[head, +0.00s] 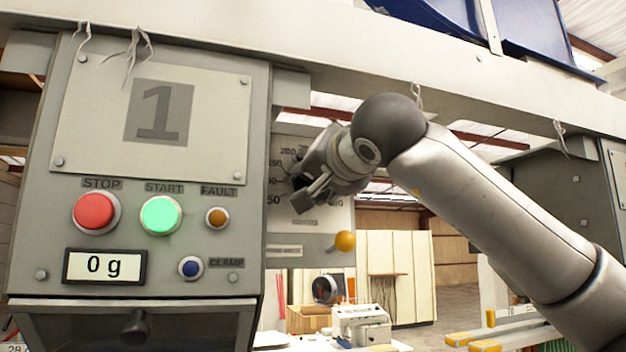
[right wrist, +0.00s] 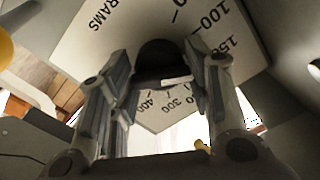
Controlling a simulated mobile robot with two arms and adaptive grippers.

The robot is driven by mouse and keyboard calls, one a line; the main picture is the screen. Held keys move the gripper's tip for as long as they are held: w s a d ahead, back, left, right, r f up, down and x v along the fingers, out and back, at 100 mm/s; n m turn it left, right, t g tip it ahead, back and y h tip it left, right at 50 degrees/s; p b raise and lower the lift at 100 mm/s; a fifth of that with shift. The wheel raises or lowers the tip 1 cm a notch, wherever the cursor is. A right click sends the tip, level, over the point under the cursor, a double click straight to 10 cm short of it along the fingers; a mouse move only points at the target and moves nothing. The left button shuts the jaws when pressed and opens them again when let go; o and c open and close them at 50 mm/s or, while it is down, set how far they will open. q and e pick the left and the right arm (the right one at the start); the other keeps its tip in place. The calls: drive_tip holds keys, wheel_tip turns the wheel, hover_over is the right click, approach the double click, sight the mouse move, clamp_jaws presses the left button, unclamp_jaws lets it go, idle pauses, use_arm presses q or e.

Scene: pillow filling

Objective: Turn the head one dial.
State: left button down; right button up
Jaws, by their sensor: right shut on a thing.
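The dial plate of head one (head: 310,222) is a white panel with printed numbers, right of the grey box marked 1 (head: 75,130). It also shows in the right wrist view (right wrist: 120,45), with "GRAMS" and a scale of numbers. A dark round knob (right wrist: 160,52) sits on the plate between my fingers. My right gripper (head: 300,185) reaches in from the right and is shut on the knob; its fingers also show in the wrist view (right wrist: 160,78). In the head view the gripper covers the knob and part of the scale. My left gripper is out of view.
The box carries a red STOP button (head: 95,212), a lit green START button (head: 160,214), an amber FAULT lamp (head: 216,217), a blue CLAMP button (head: 190,267) and a display reading 0 g (head: 104,266). A yellow ball knob (head: 345,241) is below the dial. A beam runs overhead.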

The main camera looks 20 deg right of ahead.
drive_tip(key=m+b, duration=0.1)
drive_tip(key=m, duration=0.5)
drive_tip(key=shift+f+b, duration=0.1)
drive_tip(key=shift+b, duration=0.25)
drive_tip(key=m+b, duration=0.1)
drive_tip(key=m, duration=0.4)
drive_tip(key=shift+m, duration=0.4)
drive_tip(key=o, duration=1)
